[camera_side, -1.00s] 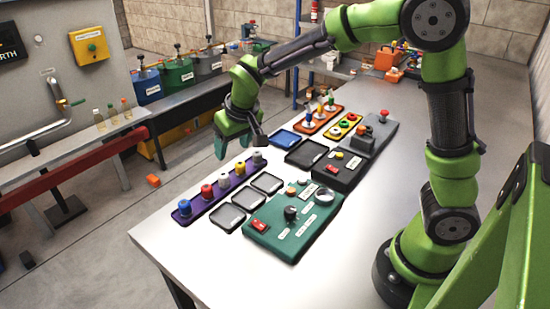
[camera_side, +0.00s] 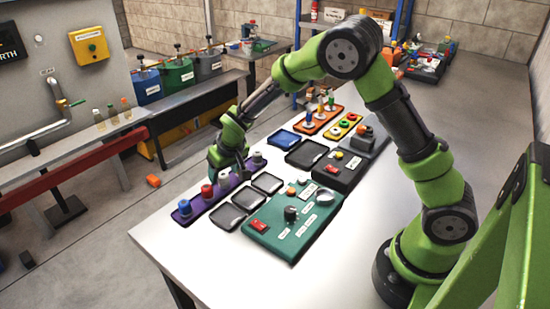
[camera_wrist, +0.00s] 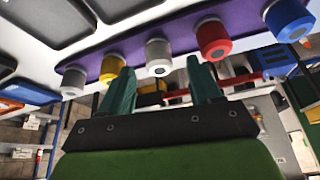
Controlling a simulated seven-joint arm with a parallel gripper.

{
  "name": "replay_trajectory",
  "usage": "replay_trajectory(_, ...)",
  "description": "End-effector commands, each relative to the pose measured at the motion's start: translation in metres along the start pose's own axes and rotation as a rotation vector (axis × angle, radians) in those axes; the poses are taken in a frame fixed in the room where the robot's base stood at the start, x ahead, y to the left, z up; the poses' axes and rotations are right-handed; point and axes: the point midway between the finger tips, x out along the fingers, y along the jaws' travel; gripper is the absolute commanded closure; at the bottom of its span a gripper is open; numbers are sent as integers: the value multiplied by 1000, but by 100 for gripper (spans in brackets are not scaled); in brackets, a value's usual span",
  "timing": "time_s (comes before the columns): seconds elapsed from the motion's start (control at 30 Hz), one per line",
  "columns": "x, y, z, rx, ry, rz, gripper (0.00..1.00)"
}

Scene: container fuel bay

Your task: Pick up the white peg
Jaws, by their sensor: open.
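In the side view the white peg (camera_side: 224,181) shows just below my gripper (camera_side: 229,171). My gripper is open and empty. In the wrist view its two teal fingertips (camera_wrist: 160,66) appear on either side of the white peg; I cannot tell whether the peg is between them in depth.
The purple strip (camera_side: 195,205) also holds a blue peg (camera_side: 184,207) and a grey peg (camera_side: 257,158). Shallow black trays (camera_side: 229,217) and a green control panel (camera_side: 270,235) lie beside it. The front of the white table (camera_side: 175,250) is clear.

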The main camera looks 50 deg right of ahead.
Motion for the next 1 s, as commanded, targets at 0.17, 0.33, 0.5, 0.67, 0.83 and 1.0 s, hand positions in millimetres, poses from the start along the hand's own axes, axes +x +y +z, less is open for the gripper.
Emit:
replay_trajectory(0.17,25,0,2,1,-2,0,37)
replay_trajectory(0.33,30,0,1,0,0,-1,37)
replay_trajectory(0.5,30,0,1,0,0,-1,42)
replay_trajectory(0.67,30,0,1,0,0,0,66)
replay_trajectory(0.83,29,0,1,0,-1,0,92)
replay_trajectory(1.0,29,0,1,0,0,0,97)
